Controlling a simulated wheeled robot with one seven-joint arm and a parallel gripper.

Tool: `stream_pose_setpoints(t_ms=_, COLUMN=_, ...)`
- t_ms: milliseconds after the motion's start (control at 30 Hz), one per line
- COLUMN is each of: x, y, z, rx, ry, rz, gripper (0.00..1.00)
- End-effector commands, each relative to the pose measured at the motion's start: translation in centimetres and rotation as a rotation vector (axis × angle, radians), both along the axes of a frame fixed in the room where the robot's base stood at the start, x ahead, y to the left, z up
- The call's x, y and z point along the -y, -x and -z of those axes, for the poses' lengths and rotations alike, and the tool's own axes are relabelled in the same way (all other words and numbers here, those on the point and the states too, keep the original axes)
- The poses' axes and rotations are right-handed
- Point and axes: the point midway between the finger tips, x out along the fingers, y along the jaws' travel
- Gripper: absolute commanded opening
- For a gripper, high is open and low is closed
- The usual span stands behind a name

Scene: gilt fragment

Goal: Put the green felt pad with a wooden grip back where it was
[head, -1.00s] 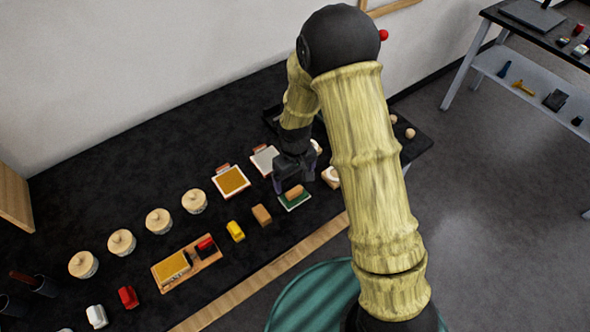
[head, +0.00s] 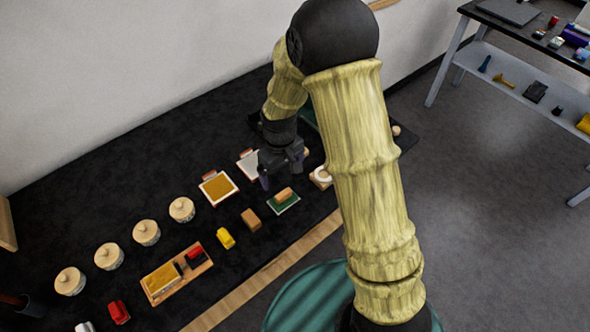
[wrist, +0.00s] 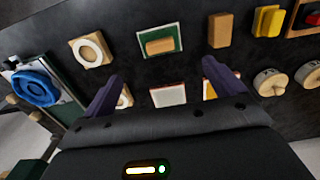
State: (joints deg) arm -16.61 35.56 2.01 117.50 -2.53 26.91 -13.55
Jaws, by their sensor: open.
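The green felt pad (head: 290,206) lies flat on the black table top with its tan wooden grip on top. In the wrist view the pad (wrist: 145,38) lies beyond my fingertips, with a pale edge around the green. My gripper (head: 281,172) is open and empty, above and behind the pad toward the wall, apart from it. In the wrist view the two dark fingers of my gripper (wrist: 161,72) stand wide apart with nothing between them.
A wooden block (head: 251,219) and a yellow block (head: 226,238) lie left of the pad. A block with a white ring (head: 320,177) is at its right. Framed orange (head: 217,187) and white panels sit behind. Lidded round pots (head: 182,209) stand further left.

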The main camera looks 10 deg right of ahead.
Motion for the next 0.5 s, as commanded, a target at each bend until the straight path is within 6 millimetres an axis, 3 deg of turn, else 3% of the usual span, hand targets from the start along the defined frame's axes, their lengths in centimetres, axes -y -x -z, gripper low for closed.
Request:
stream_pose_setpoints(t_ms=233, x=1.6, y=0.6, z=-1.8, rx=0.024, ry=-0.006, rz=0.057, gripper=0.94)
stream_pose_setpoints(t_ms=367, x=4.5, y=2.2, z=-4.7, rx=0.064, ry=-0.017, rz=0.161, gripper=0.94)
stream_pose_setpoints(t_ms=500, x=8.0, y=4.9, z=-7.9, rx=0.118, ry=-0.033, rz=0.302, gripper=0.94)
